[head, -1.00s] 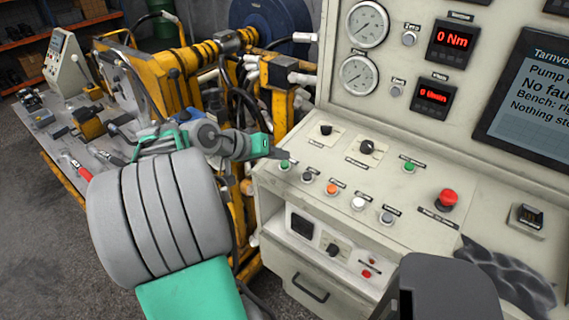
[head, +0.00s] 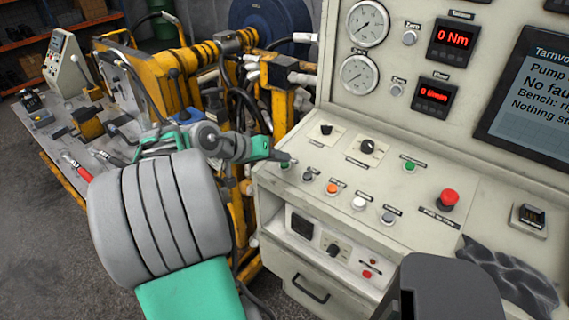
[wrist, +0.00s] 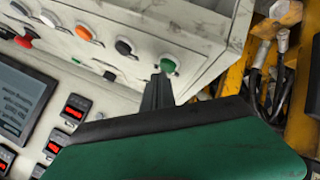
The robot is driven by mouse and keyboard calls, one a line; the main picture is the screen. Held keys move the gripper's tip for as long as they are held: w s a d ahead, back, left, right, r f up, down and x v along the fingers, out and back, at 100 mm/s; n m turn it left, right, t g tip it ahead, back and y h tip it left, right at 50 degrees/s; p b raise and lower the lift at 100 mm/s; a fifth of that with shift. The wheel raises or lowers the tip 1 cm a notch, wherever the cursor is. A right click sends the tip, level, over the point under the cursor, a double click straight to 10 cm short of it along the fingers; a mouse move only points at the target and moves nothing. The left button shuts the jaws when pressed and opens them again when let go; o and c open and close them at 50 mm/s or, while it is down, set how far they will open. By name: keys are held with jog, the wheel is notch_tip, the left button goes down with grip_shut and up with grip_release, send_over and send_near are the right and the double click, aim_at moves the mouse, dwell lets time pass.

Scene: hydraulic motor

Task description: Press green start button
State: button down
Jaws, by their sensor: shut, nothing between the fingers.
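A green button (head: 284,165) sits at the left end of the front row on the sloping control panel (head: 330,170). My gripper (head: 291,160) is shut and empty, and its tip is right at this button, partly covering it in the head view. In the wrist view the same green button (wrist: 168,66) shows just past the tip of my gripper (wrist: 159,78). I cannot tell whether the tip touches it. A second green button (head: 410,166) sits further right and higher on the panel. The button labels are too small to read.
The front row also has a black, an orange (head: 332,188), a white (head: 359,202) and a grey button. A red mushroom button (head: 448,198) stands to the right. Two knobs (head: 367,146) are behind. A dark cloth (head: 510,272) hangs over the right front edge. Yellow machinery (head: 282,110) stands left.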

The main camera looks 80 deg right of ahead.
jog(key=shift+f, duration=0.35)
jog(key=shift+r, duration=0.1)
dwell(0.4)
jog(key=shift+r+p, duration=0.45)
jog(key=shift+r, duration=0.25)
jog(key=r+p, duration=0.2)
jog(key=r, duration=0.1)
jog(key=r+p, duration=0.2)
jog(key=shift+w+a, duration=0.15)
jog(key=shift+a, duration=0.25)
